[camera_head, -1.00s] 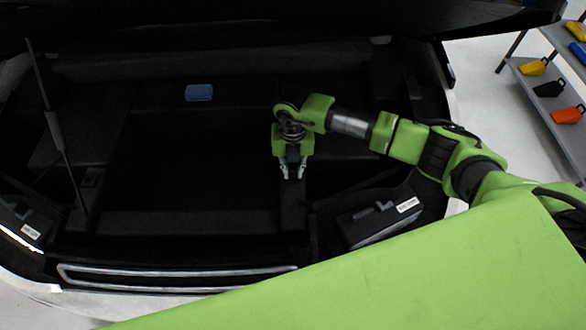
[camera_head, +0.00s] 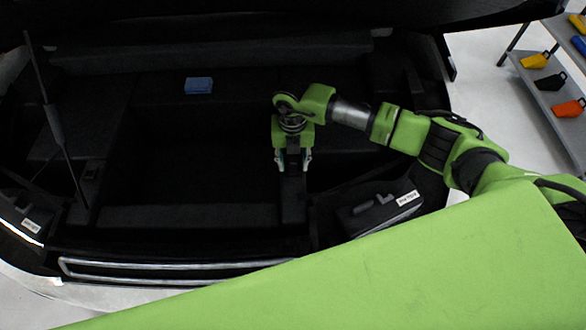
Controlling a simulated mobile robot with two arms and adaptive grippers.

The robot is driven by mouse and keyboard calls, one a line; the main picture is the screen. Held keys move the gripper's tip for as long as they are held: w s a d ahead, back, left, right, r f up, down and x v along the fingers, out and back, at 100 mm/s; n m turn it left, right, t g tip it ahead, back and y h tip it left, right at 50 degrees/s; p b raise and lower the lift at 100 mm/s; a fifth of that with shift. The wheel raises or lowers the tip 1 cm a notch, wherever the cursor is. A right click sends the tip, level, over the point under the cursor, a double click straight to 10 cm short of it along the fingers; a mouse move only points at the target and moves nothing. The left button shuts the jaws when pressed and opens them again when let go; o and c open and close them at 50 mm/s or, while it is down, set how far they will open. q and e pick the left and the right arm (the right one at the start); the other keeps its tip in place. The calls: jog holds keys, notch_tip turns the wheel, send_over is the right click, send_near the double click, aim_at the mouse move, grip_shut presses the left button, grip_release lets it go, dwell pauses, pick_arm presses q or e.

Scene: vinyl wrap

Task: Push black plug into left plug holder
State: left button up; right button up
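My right gripper (camera_head: 293,164) points down over a black post at the right of the open dark car compartment. Its two pale fingers are spread apart, one on each side of dark material. Whether that dark material is the black plug or part of the holder under it, I cannot tell. A similar black post with a small fitting on top, seemingly the left plug holder (camera_head: 91,171), stands at the left of the compartment. No black plug can be made out for sure against the black trim. My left gripper is not in view.
A blue box (camera_head: 198,86) lies at the back of the black compartment. A black labelled case (camera_head: 380,212) sits at the front right. A thin strut (camera_head: 54,125) rises at the left. A grey shelf (camera_head: 548,95) with coloured bins stands at the far right.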

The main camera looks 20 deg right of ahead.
notch_tip(320, 180, up, 11)
dwell(0.3)
dwell(0.7)
